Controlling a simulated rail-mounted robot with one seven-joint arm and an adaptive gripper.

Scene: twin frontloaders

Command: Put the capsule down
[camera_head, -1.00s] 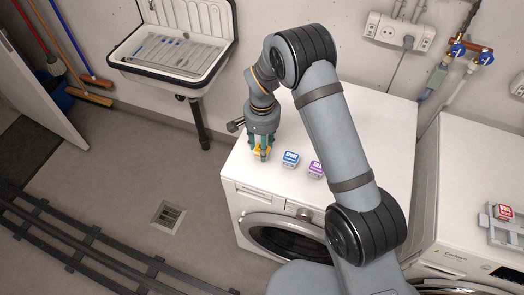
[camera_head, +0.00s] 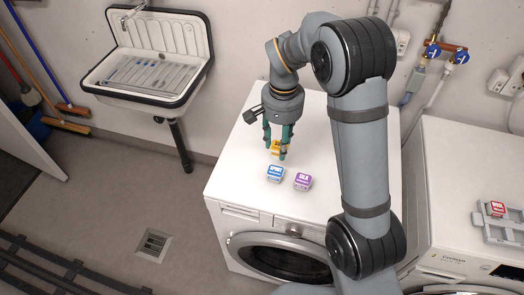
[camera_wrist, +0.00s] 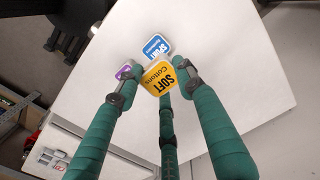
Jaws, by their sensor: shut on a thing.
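My gripper (camera_head: 276,150) is shut on the yellow capsule (camera_head: 275,147), over the white top of the left frontloader (camera_head: 232,172). In the wrist view the capsule (camera_wrist: 168,84) sits between the green fingers (camera_wrist: 163,95), its "SOFT Cottons" label facing the camera. A blue "SPORT" capsule (camera_head: 275,174) stands just in front of my gripper. A purple "SILK" capsule (camera_head: 303,181) stands to the right of the blue one. The yellow capsule's underside is hidden, and I cannot tell whether it touches the top.
The right frontloader (camera_head: 460,170) carries a grey tray (camera_head: 490,232) with a red capsule (camera_head: 496,208). A sink (camera_head: 150,60) hangs on the wall at the left. The left frontloader's top is clear to the left of the capsules.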

